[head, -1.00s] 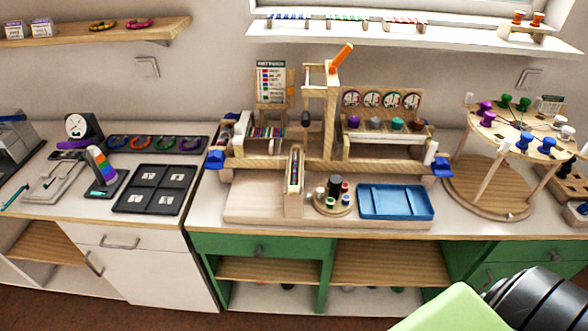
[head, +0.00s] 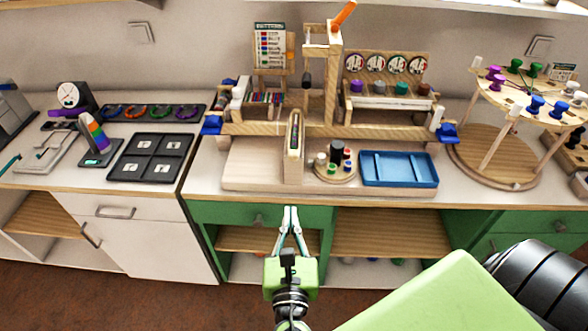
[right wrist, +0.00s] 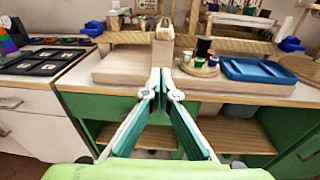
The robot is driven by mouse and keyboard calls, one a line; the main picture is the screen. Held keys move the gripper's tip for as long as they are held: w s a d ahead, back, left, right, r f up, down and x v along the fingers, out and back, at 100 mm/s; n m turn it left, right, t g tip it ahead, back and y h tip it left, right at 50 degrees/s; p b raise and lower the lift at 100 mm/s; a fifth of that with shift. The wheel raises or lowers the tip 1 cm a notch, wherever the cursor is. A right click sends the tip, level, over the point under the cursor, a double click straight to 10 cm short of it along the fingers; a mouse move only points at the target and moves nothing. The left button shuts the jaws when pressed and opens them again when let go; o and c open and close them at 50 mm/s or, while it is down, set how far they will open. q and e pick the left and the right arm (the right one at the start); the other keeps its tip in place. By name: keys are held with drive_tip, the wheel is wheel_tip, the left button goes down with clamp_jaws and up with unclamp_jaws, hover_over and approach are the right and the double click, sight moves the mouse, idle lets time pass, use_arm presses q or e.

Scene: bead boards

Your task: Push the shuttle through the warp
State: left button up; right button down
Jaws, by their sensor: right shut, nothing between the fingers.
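A wooden bead loom (head: 350,131) stands on the counter. Its colored warp threads (head: 264,99) show at the left part of the frame, below a pattern card. A long narrow wooden piece with a dark slot (head: 294,133), possibly the shuttle or its guide, points toward me over a pale wooden base (head: 250,165); I cannot tell which it is. My right gripper (head: 290,209) is shut and empty, in front of the counter's edge and apart from the loom. My left gripper is not in view.
A round wooden rack with colored pegs (head: 493,179) is farther right. A black sorting tray (head: 151,158) lies left. The air before the counter is clear.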

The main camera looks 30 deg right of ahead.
wheel_tip(320, 180, up, 2)
drive_tip(key=p, duration=0.3)
approach(294, 158)
drive_tip(key=shift+h, duration=0.3)
drive_tip(key=x, duration=0.5)
drive_tip(key=shift+w+f, duration=0.1)
drive_tip(key=shift+w, duration=0.25)
drive_tip(key=shift+w+d+f, duration=0.15)
drive_tip(key=shift+w+d, duration=0.25)
drive_tip(key=shift+w, duration=0.2)
drive_tip(key=shift+w, duration=0.1)
